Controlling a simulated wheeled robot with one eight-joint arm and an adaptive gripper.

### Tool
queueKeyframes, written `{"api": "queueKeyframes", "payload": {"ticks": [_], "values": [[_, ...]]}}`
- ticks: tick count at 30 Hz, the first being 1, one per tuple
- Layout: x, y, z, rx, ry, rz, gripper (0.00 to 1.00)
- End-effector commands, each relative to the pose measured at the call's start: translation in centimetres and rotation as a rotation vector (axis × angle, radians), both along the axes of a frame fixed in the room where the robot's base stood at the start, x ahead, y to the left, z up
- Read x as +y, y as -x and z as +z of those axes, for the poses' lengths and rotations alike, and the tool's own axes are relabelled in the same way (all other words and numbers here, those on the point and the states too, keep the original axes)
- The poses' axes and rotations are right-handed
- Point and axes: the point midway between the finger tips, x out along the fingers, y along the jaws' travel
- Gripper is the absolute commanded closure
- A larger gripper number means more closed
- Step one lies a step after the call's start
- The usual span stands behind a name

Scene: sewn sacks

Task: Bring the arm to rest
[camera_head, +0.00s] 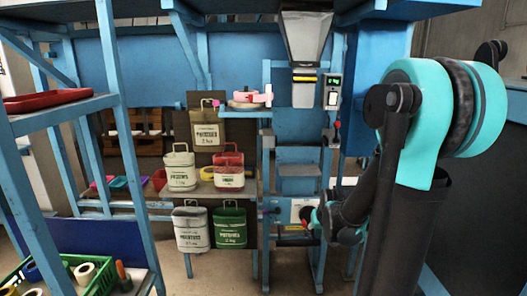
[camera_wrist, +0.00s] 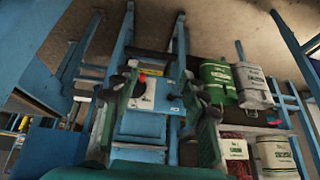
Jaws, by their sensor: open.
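My arm stands on the right of the head view, bent down, with its teal-and-dark end near a blue machine frame. My gripper (camera_wrist: 158,82) shows its two fingers spread apart in the wrist view, with nothing between them. In the head view the gripper is small and partly hidden by the arm, in front of the lower part of the machine (camera_head: 297,150). In the wrist view a panel with a red button (camera_wrist: 143,88) shows behind the fingers. I cannot tell how far the fingers are from it.
Sewn sacks stand left of the machine: a white one (camera_head: 181,170), a red-topped one (camera_head: 229,172), a lower white one (camera_head: 191,229) and a green one (camera_head: 230,227). A blue rack (camera_head: 116,130) with a red tray (camera_head: 47,100) and a green crate (camera_head: 100,281) stands at the left.

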Motion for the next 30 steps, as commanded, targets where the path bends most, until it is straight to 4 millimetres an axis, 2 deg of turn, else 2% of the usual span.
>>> {"api": "queueKeyframes", "payload": {"ticks": [1,9,15,21,30], "values": [[0.1,2.1,0.2,0.014,0.003,0.002,0.56],[0.4,11.7,-0.1,0.092,0.025,0.008,0.56],[0.3,16.8,-1.1,0.135,0.036,0.009,0.56],[0.3,18.7,-1.6,0.153,0.042,0.009,0.56],[0.3,18.7,-1.6,0.153,0.042,0.009,0.56]]}}
